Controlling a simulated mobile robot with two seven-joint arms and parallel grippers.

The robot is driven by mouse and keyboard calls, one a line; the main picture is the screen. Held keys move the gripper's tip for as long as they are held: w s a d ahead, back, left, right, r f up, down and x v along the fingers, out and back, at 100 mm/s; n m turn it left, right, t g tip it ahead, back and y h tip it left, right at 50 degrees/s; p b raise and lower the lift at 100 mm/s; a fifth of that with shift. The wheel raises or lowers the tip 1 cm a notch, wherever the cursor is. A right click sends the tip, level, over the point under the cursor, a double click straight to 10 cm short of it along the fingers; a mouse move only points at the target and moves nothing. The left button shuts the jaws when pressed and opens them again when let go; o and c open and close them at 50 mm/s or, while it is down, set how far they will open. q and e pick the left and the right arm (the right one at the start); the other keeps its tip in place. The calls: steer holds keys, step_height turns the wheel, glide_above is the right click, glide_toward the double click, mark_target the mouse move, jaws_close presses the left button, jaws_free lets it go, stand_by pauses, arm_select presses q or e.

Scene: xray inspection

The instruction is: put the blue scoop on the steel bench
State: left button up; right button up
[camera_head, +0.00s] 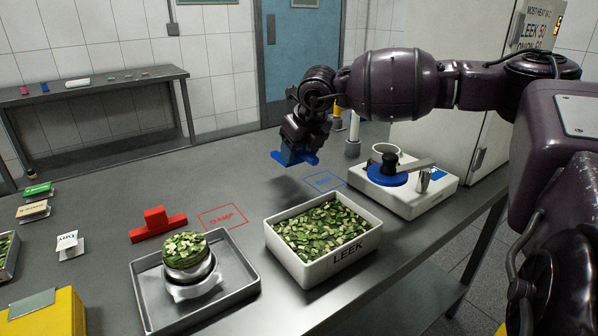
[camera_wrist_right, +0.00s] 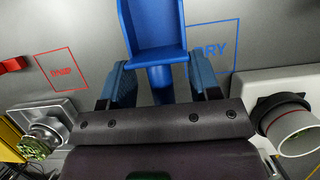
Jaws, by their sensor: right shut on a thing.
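The blue scoop (camera_head: 295,158) is held by my right gripper (camera_head: 300,142) above the steel bench (camera_head: 240,185). In the right wrist view the scoop (camera_wrist_right: 155,38) points away, its handle between the two blue fingers of the gripper (camera_wrist_right: 162,78), which is shut on it. The scoop hangs near a blue outlined square (camera_head: 325,181), lettered DRY in the right wrist view (camera_wrist_right: 211,47). Its height above the bench is hard to judge. My left gripper is not in view.
A white LEEK bin (camera_head: 345,262) of green slices stands in front. A red block (camera_head: 157,225), a red DAMP square (camera_head: 223,216) and a grey tray (camera_head: 250,285) with a heaped bowl are left. Bench behind the DAMP square is clear.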

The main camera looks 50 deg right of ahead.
step_height(320, 180, down, 5)
steer(key=shift+f+b, duration=0.1)
steer(key=shift+b, duration=0.3)
steer(key=shift+f, duration=0.2)
steer(key=shift+r, duration=0.1)
steer(key=o, duration=1.2)
